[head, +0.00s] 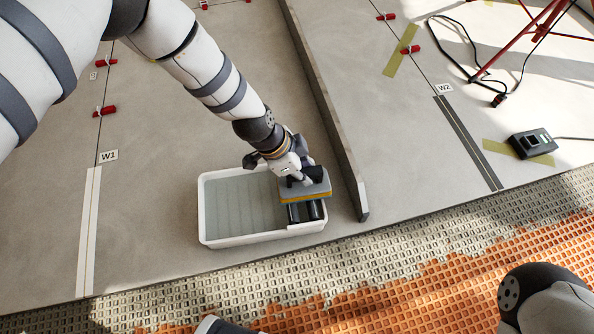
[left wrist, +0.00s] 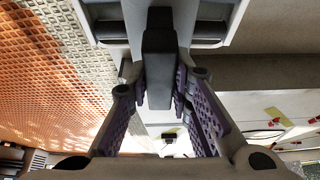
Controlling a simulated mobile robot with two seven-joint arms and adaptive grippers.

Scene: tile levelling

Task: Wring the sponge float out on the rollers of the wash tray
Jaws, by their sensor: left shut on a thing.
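The wash tray (head: 212,240) is a white rectangular tub with greyish water, on the floor slabs at the picture's middle. Its black rollers (head: 306,212) lie at its right end. The sponge float (head: 317,190) has a grey plate over an orange-yellow sponge and sits above the rollers, hiding their far part; I cannot tell whether it touches them. My left gripper (head: 297,173) is shut on the float's dark handle, which stands between the purple finger pads in the left wrist view (left wrist: 158,70). My right gripper is out of view.
A long upright grey edge (head: 335,130) runs close to the tray's right side. Red levelling clips (head: 104,111) stand along the joint at left. A dark boxy device (head: 532,143) and a red tripod stand (head: 520,38) are at right. Orange matting (head: 430,270) lies in front.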

